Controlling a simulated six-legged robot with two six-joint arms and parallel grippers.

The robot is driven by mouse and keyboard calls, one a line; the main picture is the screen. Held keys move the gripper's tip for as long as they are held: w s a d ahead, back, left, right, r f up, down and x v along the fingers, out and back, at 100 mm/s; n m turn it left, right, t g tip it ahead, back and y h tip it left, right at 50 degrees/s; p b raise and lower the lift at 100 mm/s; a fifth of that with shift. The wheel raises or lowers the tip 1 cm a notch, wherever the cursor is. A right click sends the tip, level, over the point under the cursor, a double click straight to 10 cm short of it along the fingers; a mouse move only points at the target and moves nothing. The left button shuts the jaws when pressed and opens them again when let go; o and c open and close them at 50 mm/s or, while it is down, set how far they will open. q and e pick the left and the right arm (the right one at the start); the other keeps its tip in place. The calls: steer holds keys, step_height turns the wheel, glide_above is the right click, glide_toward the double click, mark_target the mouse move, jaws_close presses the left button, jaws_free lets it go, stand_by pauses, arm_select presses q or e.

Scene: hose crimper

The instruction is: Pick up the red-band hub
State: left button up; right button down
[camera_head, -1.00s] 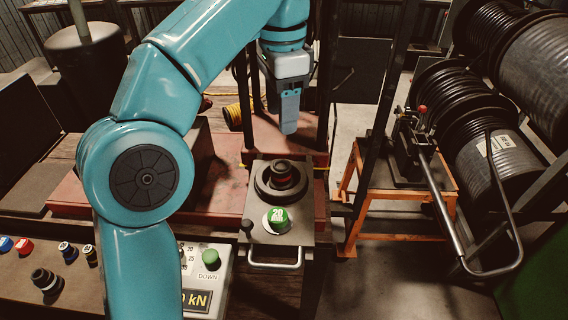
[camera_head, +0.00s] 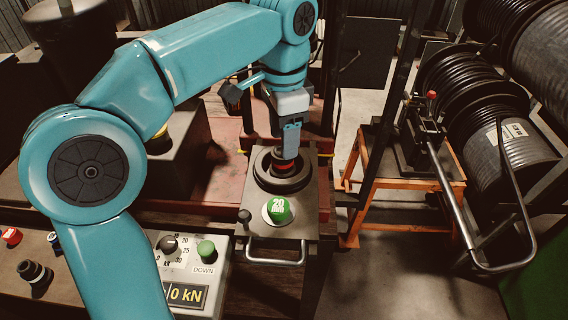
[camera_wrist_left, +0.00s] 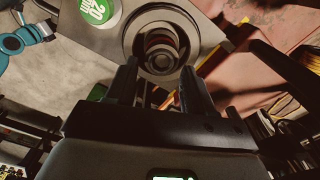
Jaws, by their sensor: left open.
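The red-band hub (camera_head: 284,167) is a dark, round, stepped piece with a red band. It stands upright inside a black ring (camera_head: 262,180) on a grey metal plate (camera_head: 301,214). My left gripper (camera_head: 291,154) points down right over the hub and hides part of it. In the left wrist view the hub (camera_wrist_left: 161,48) lies just beyond the fingertips of the left gripper (camera_wrist_left: 158,74), which are apart with nothing held between them. I cannot tell whether the fingers touch the hub. My right gripper is not in view.
A green "20" piece (camera_head: 278,210) sits on the plate close in front of the ring. A small lever (camera_head: 244,216) and a front handle (camera_head: 275,262) flank it. A control box (camera_head: 190,262) stands front left. An orange stand (camera_head: 389,228) is at right.

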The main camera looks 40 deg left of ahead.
arm_select(q)
steer(key=f, duration=0.5)
steer(key=shift+a, duration=0.2)
steer(key=shift+w+f, duration=0.15)
steer(key=shift+f, duration=0.05)
steer(key=shift+s+d+r, duration=0.1)
steer(key=shift+s+r, duration=0.05)
steer(key=shift+s, duration=0.1)
steer(key=c, duration=0.5)
jaws_close()
steer(key=shift+w, duration=0.15)
step_height(320, 180, up, 20)
steer(key=p, duration=0.6)
